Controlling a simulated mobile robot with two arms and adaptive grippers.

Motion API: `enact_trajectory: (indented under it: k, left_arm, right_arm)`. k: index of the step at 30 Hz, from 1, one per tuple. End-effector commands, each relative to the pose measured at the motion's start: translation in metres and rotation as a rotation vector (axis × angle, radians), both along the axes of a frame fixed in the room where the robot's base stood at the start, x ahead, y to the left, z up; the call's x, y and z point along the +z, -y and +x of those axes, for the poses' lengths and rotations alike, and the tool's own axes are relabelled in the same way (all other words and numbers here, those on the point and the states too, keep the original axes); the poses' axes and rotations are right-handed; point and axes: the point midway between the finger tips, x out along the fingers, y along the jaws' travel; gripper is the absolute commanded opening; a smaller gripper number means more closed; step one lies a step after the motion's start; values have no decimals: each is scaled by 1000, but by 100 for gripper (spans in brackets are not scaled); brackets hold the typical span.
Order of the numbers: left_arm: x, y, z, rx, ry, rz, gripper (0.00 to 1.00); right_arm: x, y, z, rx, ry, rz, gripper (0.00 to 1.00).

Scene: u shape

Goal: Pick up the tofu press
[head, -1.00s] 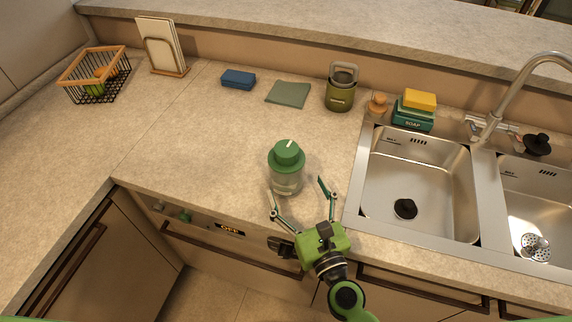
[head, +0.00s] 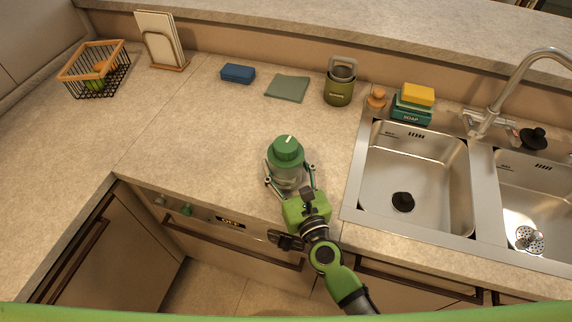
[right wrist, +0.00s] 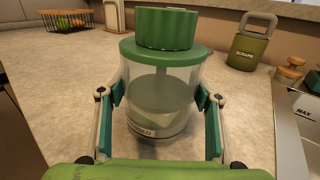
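The tofu press is a clear container with a green lid and green knob (head: 286,156), upright on the counter left of the sink. In the right wrist view the tofu press (right wrist: 160,88) fills the middle, with a pale block inside. My right gripper (head: 290,179) reaches in from the front, low on the press. Its two fingers (right wrist: 160,108) stand spread on either side of the clear body. They are very close to its walls, and I cannot tell whether they touch. My left gripper is not in view.
The double sink (head: 412,185) lies to the right. Behind the press are a blue sponge (head: 238,74), a green cloth (head: 287,88) and an olive canister (head: 339,88). A wire basket (head: 95,72) stands far left. The counter left of the press is clear.

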Motion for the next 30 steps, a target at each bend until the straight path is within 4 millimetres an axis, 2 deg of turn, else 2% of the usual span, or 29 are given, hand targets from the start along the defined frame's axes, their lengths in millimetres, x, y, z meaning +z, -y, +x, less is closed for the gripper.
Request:
enact_trajectory:
  k: [1, 3, 14, 20, 28, 30]
  left_arm:
    - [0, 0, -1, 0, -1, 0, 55]
    - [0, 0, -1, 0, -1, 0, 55]
    - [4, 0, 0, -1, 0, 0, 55]
    - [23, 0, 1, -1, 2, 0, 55]
    - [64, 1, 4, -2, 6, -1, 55]
    - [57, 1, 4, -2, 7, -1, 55]
  right_arm:
    - [0, 0, 0, 0, 0, 0, 38]
    - [0, 0, 0, 0, 0, 0, 22]
    - [8, 0, 1, -2, 3, 4, 22]
    - [37, 0, 0, -5, 2, 8, 22]
    - [99, 10, -50, -3, -1, 5, 22]
    - [99, 13, -67, -2, -1, 4, 22]
